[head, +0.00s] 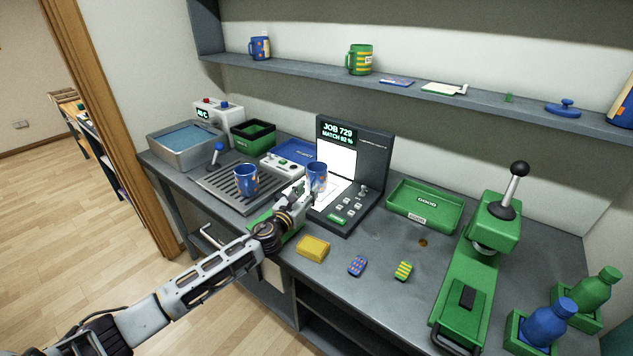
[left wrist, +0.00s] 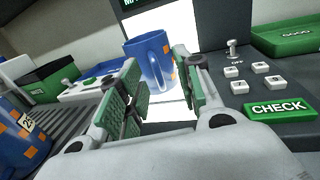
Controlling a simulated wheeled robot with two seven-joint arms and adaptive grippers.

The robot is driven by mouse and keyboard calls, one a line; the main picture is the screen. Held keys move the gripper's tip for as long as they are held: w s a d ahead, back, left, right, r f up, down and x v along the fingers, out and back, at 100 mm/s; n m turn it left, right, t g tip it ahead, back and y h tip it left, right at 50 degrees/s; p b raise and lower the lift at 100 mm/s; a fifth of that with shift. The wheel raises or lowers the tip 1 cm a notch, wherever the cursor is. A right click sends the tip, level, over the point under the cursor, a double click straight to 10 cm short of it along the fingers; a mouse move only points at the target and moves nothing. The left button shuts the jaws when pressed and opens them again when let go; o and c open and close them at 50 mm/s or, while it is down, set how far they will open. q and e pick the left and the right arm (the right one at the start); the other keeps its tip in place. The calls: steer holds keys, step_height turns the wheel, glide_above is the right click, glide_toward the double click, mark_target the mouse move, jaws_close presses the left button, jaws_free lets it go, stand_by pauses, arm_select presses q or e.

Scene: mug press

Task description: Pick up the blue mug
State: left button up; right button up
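A blue mug with orange patches (head: 317,174) stands upright at the lit white panel of the grey console (head: 372,160). It also shows in the left wrist view (left wrist: 146,58), its handle toward my right-hand finger. My left gripper (head: 301,192) is open beside this mug. In the left wrist view the mug lies just beyond the green-padded fingers (left wrist: 156,72); I cannot tell whether they touch it. A second blue mug (head: 246,181) stands on the ribbed drip tray (head: 222,190), and a third (head: 259,48) is on the shelf. My right gripper is out of view.
A yellow sponge (head: 313,248) and two small patterned blocks (head: 357,266) lie near the front edge. A green GOOD tray (head: 425,205) is right of the console, then a green lever press (head: 490,235) and bottles (head: 549,322). The middle right counter is mostly clear.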

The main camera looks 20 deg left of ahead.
mark_target(311, 184)
arm_select(q)
steer(key=shift+w+r, duration=0.1)
steer(key=shift+w, duration=1.4)
steer(key=shift+w+d, duration=0.2)
steer(key=shift+w, duration=0.7)
steer(key=shift+c, duration=0.4)
jaws_close()
